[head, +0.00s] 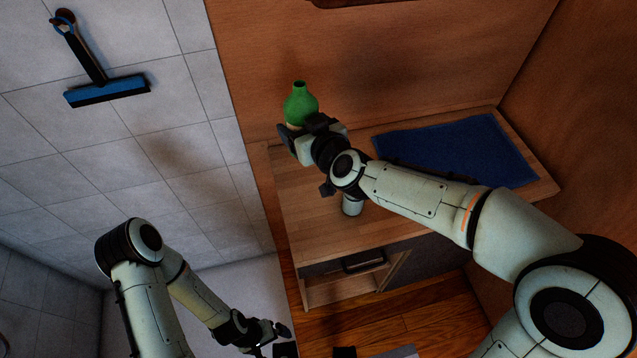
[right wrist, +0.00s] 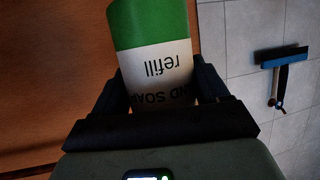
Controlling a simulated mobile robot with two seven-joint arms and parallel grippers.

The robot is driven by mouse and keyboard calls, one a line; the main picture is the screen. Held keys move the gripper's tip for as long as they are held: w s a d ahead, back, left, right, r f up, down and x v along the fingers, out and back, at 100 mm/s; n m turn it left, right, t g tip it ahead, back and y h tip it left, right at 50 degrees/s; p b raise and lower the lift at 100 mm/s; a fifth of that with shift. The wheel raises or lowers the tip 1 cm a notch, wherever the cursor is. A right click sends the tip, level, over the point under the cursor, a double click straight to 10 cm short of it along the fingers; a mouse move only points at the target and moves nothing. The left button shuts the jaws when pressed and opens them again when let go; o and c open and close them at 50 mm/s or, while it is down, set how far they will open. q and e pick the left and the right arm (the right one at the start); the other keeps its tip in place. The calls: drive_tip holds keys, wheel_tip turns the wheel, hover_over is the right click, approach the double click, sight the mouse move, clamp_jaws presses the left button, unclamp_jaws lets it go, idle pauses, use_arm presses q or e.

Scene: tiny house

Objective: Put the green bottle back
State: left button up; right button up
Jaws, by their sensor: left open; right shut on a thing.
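The green bottle (head: 300,103) is upright in the head view, over the far left corner of the wooden cabinet top (head: 312,222). My right gripper (head: 302,130) is shut on its lower part. In the right wrist view the bottle (right wrist: 155,60) is green with a white label reading "refill", between the two dark fingers. Its base is hidden by the gripper, and I cannot tell whether it touches the top. My left gripper (head: 280,338) is open and empty, low in the head view, left of the cabinet.
A blue mat (head: 460,148) lies on the right part of the cabinet top. A blue squeegee (head: 106,90) hangs on the tiled wall at left; it also shows in the right wrist view (right wrist: 284,62). Wooden panels stand behind and right of the cabinet. The top's front left is mostly clear.

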drive_tip(key=shift+a+r, duration=0.1)
drive_tip(key=shift+r, duration=0.1)
use_arm(q)
drive_tip(key=s+f+b, duration=0.3)
drive_tip(key=f+b, duration=0.6)
drive_tip(key=f, duration=0.1)
drive_tip(key=shift+s+g, duration=0.15)
drive_tip(key=shift+g, duration=0.15)
use_arm(e)
drive_tip(key=shift+s+f, duration=0.1)
drive_tip(key=shift+f, duration=9.7)
drive_tip(key=shift+f+b, duration=0.15)
drive_tip(key=shift+b, duration=0.2)
drive_tip(key=o, duration=1.1)
drive_tip(key=shift+f, duration=0.1)
use_arm(q)
drive_tip(key=shift+f, duration=0.15)
